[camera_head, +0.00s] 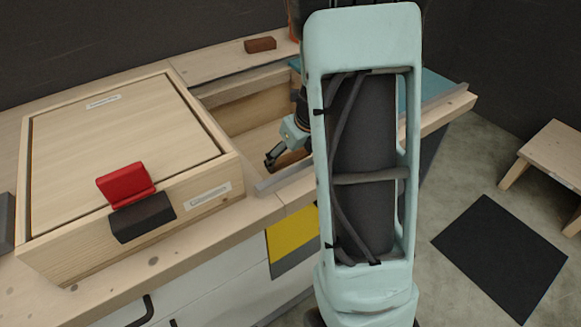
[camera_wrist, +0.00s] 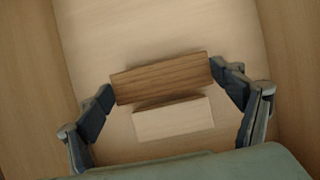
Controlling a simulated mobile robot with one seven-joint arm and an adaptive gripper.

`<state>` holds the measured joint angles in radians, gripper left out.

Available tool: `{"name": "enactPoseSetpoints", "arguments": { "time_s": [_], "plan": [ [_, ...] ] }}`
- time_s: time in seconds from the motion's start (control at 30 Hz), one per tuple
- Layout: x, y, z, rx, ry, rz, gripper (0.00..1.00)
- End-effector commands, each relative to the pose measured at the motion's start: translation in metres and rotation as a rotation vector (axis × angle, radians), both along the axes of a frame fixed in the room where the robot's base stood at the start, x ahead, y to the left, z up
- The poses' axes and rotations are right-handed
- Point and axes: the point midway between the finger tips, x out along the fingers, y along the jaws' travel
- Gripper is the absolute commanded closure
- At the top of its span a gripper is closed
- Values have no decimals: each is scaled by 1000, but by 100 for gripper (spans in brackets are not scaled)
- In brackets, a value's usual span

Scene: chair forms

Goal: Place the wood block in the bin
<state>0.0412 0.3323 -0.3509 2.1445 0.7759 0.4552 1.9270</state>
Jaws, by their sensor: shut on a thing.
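A brown wood block (camera_wrist: 162,78) with visible grain lies crosswise between the fingertips of my gripper (camera_wrist: 161,83) in the wrist view. The fingertips press on its two short ends, so the gripper is shut on it. A pale wood block (camera_wrist: 173,119) shows just below it in that view, close beside or partly under it; I cannot tell if they touch. In the head view my gripper (camera_head: 275,156) reaches down into an open wooden bin (camera_head: 239,113). My arm hides the bin's right part, and the held block is hard to make out there.
A lidded wooden box (camera_head: 120,130) stands left of the bin, with a red clip-like piece (camera_head: 125,184) and a dark block (camera_head: 143,217) at its front edge. A reddish-brown block (camera_head: 260,45) lies on the back ledge. A small wooden stool (camera_head: 553,155) and black mat (camera_head: 500,258) are on the floor.

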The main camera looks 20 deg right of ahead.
Motion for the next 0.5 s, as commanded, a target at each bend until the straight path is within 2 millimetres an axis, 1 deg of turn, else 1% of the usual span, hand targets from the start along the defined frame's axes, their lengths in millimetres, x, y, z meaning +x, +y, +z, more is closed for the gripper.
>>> {"name": "enactPoseSetpoints", "arguments": {
  "time_s": [0.03, 0.13, 0.4, 0.5],
  "plan": [
    [-1, 0, -13, 1, 2, -1, 44],
    [-1, 0, -25, 0, 2, -1, 44],
    [0, 0, -24, 0, 1, 0, 44],
    [0, 0, -27, 0, 1, 0, 44]
  ]
}}
